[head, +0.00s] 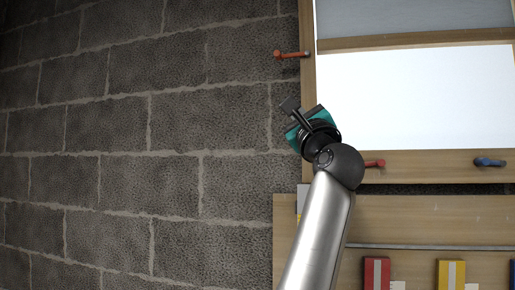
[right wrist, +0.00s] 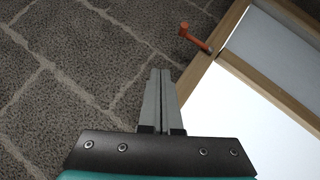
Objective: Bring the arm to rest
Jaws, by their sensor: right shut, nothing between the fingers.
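My right gripper (head: 290,104) is raised in front of the block wall, just left of the wooden frame, in the head view. In the right wrist view its two grey fingers (right wrist: 161,75) lie together with nothing between them. They touch nothing that I can see. My silver right arm comes up from the bottom of the head view. My left gripper is not in view.
A wooden frame (head: 308,80) around a bright white panel (head: 420,95) stands at right. An orange peg (head: 291,55) sticks out from it, also visible in the right wrist view (right wrist: 195,38). Red (head: 375,163) and blue (head: 489,162) pegs sit lower. Red (head: 377,274) and yellow (head: 451,274) boxes stand below. The left side is open before the wall (head: 110,130).

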